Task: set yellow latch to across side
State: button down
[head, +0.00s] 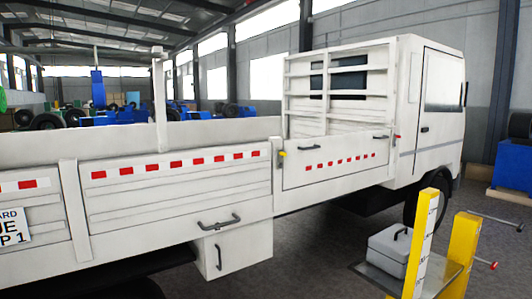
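A red latch (397,136) sits at the upper right end of the same panel, near the cab. The panel stands upright against the truck bed. My gripper is not in view.
The white truck (180,190) fills the left and middle. A yellow-posted stand (462,250) with a grey toolbox (391,250) on its shelf is at the lower right. Dark floor (325,245) shows between stand and truck. Blue machines stand behind.

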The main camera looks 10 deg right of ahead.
aim_at(280, 153)
jog(key=u, duration=0.8)
jog(key=i, duration=1)
jog(key=u, duration=0.4)
